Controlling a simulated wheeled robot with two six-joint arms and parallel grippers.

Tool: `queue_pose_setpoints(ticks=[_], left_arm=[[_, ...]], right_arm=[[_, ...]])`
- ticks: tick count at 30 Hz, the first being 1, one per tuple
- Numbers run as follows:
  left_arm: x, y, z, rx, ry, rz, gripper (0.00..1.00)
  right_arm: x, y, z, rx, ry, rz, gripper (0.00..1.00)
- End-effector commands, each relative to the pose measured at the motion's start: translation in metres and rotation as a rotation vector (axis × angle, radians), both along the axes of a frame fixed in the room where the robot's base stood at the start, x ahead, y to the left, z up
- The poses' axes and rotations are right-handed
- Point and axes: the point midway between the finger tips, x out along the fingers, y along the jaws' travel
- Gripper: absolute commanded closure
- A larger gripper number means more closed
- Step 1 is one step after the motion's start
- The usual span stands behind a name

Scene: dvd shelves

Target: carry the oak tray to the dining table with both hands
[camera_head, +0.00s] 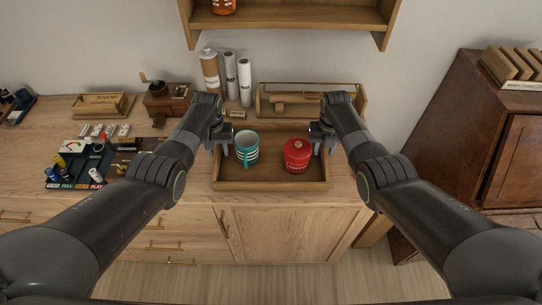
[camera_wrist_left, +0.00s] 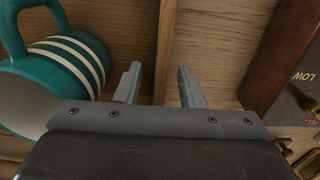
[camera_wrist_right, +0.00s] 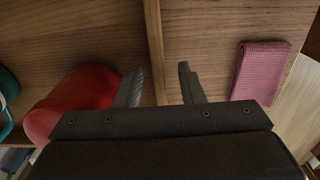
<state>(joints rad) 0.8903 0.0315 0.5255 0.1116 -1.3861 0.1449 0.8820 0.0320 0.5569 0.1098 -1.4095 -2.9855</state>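The oak tray (camera_head: 270,186) sits on a wooden sideboard, with a teal white-striped mug (camera_head: 246,149) and a red canister (camera_head: 297,155) inside it. My left gripper (camera_head: 222,151) is at the tray's left wall. In the left wrist view its open fingers (camera_wrist_left: 160,88) are on either side of the wall (camera_wrist_left: 166,40), with gaps showing. My right gripper (camera_head: 322,149) is at the right wall. In the right wrist view its open fingers (camera_wrist_right: 160,85) are on either side of that wall (camera_wrist_right: 153,35). The dining table is not identifiable in view.
A board with batteries (camera_head: 90,165) and a coffee grinder (camera_head: 167,98) are left of the tray. Rolls (camera_head: 231,77) and a wooden caddy (camera_head: 345,98) stand behind. A pink cloth (camera_wrist_right: 260,70) lies right of the tray. A dark cabinet (camera_head: 480,125) stands at right.

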Motion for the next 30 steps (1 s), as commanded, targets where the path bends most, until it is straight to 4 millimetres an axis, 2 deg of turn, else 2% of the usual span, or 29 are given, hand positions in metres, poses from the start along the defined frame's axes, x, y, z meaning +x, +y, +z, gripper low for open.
queue_pose_setpoints(ticks=[12,21,30], left_arm=[[-0.0002,-0.0001,-0.0037,0.0,0.0,0.0,0.65],[-0.0003,-0.0001,-0.0036,0.0,0.0,0.0,1.0],[-0.0003,0.0,-0.0036,0.0,0.0,0.0,1.0]], right_arm=[[-0.0002,0.0002,-0.0036,0.0,0.0,0.0,0.65],[-0.0003,0.0002,-0.0036,0.0,0.0,0.0,1.0],[-0.0003,0.0001,-0.0035,0.0,0.0,0.0,1.0]])
